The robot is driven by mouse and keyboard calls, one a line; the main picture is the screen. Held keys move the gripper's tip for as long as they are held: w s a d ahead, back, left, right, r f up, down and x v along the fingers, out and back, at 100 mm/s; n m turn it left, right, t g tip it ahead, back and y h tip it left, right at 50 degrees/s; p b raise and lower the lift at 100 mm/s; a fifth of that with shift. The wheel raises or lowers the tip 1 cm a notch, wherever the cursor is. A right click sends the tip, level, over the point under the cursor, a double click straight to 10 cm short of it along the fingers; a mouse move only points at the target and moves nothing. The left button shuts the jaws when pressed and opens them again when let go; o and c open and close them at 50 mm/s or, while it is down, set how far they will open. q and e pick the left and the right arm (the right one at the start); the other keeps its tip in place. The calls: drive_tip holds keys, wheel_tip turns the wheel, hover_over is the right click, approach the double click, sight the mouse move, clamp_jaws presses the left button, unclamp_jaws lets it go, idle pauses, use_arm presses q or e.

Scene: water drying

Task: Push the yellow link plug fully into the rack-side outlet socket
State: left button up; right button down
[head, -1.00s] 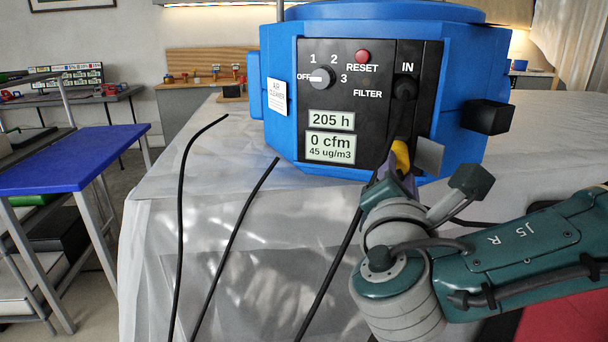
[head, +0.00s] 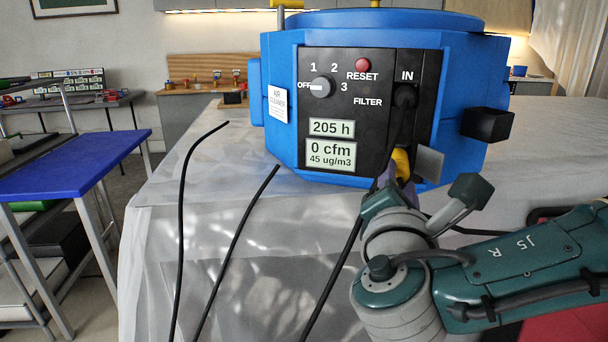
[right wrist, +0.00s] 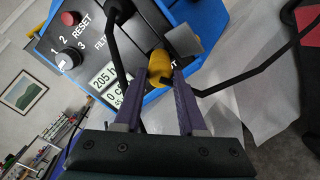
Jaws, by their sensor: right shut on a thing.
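The yellow link plug (head: 401,162) is at the lower right of the black panel on the blue air cleaner, beside a raised grey flap (head: 429,164). My right gripper (head: 396,182) is shut on it. In the right wrist view the plug (right wrist: 160,67) sits between the tips of the purple fingers (right wrist: 161,84), against the panel edge next to the flap (right wrist: 184,41). The outlet socket is hidden behind the plug and fingers; I cannot tell how deep the plug sits. My left gripper is not in view.
The blue air cleaner (head: 280,140) stands on a sheet-covered table (head: 250,220). A black cord (head: 397,128) hangs from the IN port (head: 405,95) close to the plug. Two loose black cables (head: 233,245) lie to the left. A black block (head: 487,124) juts from the cleaner's right side.

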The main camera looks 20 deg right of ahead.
sight(399, 177)
drive_tip(key=shift+p, duration=0.3)
idle(0.6)
drive_tip(key=shift+w+d+b, duration=0.3)
drive_tip(key=shift+w+d, duration=0.05)
drive_tip(key=shift+w, duration=0.1)
idle(0.3)
drive_tip(key=shift+b+x, duration=0.6)
drive_tip(key=shift+x, duration=0.55)
drive_tip(key=shift+b+x, duration=0.6)
drive_tip(key=shift+x, duration=0.4)
drive_tip(key=shift+c, duration=2)
unclamp_jaws()
drive_tip(key=shift+s, duration=0.1)
